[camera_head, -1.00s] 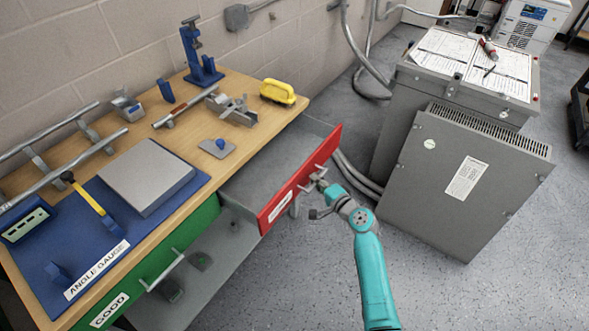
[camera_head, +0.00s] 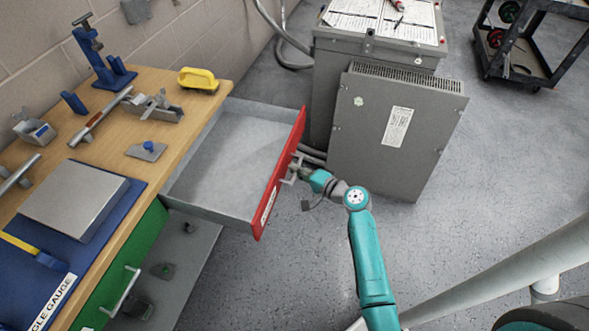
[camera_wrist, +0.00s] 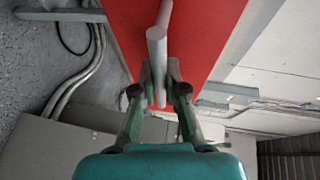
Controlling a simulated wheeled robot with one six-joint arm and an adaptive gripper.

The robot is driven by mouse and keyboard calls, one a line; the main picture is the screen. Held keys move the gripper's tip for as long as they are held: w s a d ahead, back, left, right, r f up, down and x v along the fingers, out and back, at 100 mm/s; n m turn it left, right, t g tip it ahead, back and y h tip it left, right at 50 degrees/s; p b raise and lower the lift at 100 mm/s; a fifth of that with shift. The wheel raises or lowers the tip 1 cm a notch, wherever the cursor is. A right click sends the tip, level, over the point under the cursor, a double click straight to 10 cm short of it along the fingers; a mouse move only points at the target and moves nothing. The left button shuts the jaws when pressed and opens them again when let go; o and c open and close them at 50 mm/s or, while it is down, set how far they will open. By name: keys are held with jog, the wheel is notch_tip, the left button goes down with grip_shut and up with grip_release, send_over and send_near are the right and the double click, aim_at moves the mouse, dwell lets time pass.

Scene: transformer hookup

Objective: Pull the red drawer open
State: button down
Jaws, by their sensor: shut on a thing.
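The red drawer (camera_head: 279,178) stands well out from the wooden bench in the head view, and its grey inside (camera_head: 225,160) looks empty. Its red front also fills the upper middle of the wrist view (camera_wrist: 210,35). My gripper (camera_head: 299,172) is at the drawer front's outer face. In the wrist view my gripper (camera_wrist: 160,92) has its two fingers on either side of the light grey bar handle (camera_wrist: 157,48) and is shut on it. The exact finger contact is small in the head view.
A grey transformer cabinet (camera_head: 385,130) stands just beyond the drawer front, close to my gripper. The green drawer (camera_head: 125,275) is at the lower left. A dark cart (camera_head: 525,45) stands at the upper right. Open floor (camera_head: 480,190) lies to the right.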

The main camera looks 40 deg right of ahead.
jog(key=c, duration=1.2)
grip_release()
jog(key=v, duration=1.2)
jog(key=s+a+f+n+g+h, duration=0.2)
jog(key=s+a+f, duration=0.2)
jog(key=s+a, duration=0.35)
jog(key=s+a+f+n+g+h, duration=0.1)
jog(key=s+a+f+g+h, duration=0.15)
jog(key=s+a, duration=0.5)
jog(key=s+a+r+n+t, duration=0.2)
jog(key=s+r+n, duration=0.3)
jog(key=s+r, duration=0.3)
jog(key=s+a+r+n+t, duration=0.1)
jog(key=s+a+r+n, duration=0.2)
jog(key=s+r+n, duration=0.3)
notch_tip(320, 180, up, 3)
jog(key=shift+s+f+n+t+y, duration=0.15)
jog(key=shift+s+n+t+y, duration=0.25)
jog(key=shift+s, duration=0.8)
